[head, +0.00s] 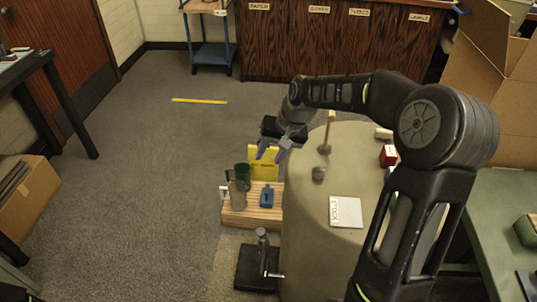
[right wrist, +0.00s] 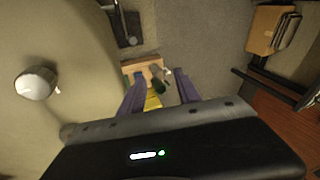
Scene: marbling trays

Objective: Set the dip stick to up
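A thin wooden stick (head: 331,130), which looks like the dip stick, stands nearly upright from a small grey base on the rounded table (head: 300,230). My right gripper (head: 270,154) is left of the stick, apart from it, beyond the table's left edge. Its purple fingers are spread with nothing between them; in the right wrist view, the right gripper (right wrist: 160,72) also shows open. The stick cannot be made out in the right wrist view. My left gripper is not in view.
A black-based lever stand (head: 256,268) is nearer.

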